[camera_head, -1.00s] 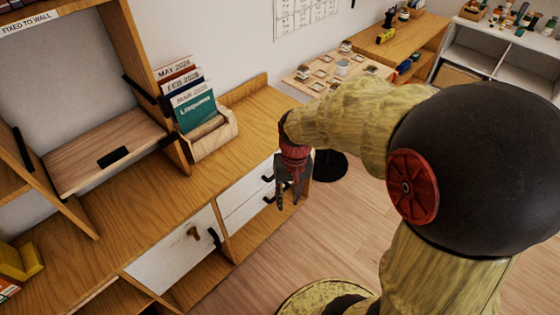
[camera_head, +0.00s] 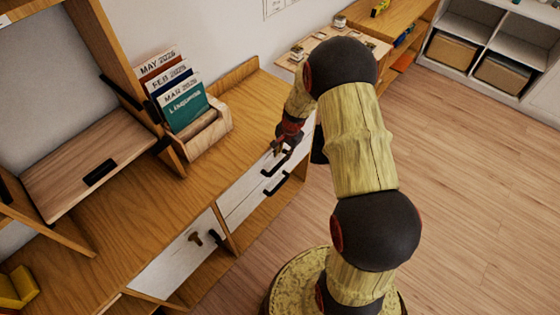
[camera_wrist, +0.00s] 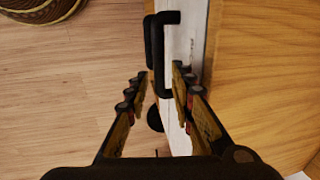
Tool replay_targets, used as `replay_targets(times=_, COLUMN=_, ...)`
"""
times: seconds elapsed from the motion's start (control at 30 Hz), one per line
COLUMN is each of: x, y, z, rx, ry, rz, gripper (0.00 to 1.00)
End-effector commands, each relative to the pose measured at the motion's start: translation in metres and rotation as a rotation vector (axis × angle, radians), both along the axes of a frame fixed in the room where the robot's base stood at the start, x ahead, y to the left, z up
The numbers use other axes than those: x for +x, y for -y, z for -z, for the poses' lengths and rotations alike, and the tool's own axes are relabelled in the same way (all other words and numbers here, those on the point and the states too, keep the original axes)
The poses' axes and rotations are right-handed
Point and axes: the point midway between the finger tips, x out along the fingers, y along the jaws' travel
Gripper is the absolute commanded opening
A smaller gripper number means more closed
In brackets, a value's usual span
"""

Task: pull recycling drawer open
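Two white drawer fronts with black bar handles sit one above the other under the wooden counter: the upper drawer (camera_head: 252,175) and the lower drawer (camera_head: 238,211). I cannot read which is the recycling drawer. My gripper (camera_head: 280,150) is at the upper drawer's handle, just below the counter edge. In the wrist view my gripper (camera_wrist: 160,92) is open, with fingers apart. A black handle (camera_wrist: 164,60) on the white front (camera_wrist: 183,50) lies just ahead of the fingertips, towards the gap between them. I cannot tell whether they touch it. Both drawers look shut.
Left of the drawers is a white door (camera_head: 175,262) with a brass knob and black handle. A wooden file holder (camera_head: 203,140) stands on the counter (camera_head: 120,215). Floor (camera_head: 470,170) at right is clear.

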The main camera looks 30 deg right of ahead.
Motion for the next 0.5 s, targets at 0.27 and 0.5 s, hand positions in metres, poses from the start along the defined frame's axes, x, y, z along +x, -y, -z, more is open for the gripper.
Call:
replay_targets(times=0.27, x=0.005, y=-0.003, z=0.038, rx=0.001, ry=-0.004, rz=-0.004, gripper=0.24)
replay_targets(times=0.5, x=0.011, y=-0.005, z=0.068, rx=0.001, ry=-0.002, rz=-0.003, gripper=0.24)
